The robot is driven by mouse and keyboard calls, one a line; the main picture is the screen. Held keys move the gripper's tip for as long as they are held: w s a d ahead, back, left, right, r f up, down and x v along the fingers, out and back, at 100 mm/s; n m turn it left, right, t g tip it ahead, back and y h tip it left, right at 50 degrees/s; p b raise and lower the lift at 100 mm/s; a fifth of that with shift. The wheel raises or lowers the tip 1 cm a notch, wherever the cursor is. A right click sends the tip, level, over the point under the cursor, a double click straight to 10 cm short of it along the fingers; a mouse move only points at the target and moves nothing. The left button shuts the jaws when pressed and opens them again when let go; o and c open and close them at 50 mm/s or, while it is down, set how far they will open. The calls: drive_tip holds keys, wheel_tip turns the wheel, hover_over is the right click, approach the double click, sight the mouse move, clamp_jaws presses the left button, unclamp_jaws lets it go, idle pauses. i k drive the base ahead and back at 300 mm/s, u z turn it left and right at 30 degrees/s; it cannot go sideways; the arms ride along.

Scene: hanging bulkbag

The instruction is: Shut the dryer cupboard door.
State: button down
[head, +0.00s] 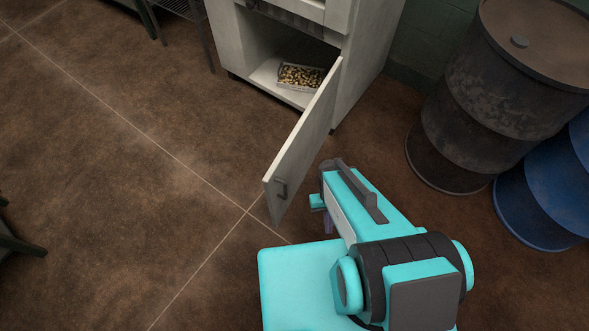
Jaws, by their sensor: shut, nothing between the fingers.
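The dryer cupboard (363,55) is a pale cabinet at the top middle of the head view. Its door (308,135) stands wide open, hinged at the cabinet's right side and swung out toward me. My gripper (327,222) is shut and empty, just right of the door's free end, partly hidden behind my teal arm. I cannot tell whether it touches the door.
A dark drum (485,110) and a blue drum (548,190) stand to the right. A wire rack (184,10) is left of the cupboard. Dark legs of furniture (18,243) show at the left edge. The brown tiled floor (130,150) is clear left of the door.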

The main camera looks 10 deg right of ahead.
sight(281, 182)
drive_tip(key=z, duration=0.15)
drive_tip(key=k, duration=1)
drive_tip(key=u, duration=0.5)
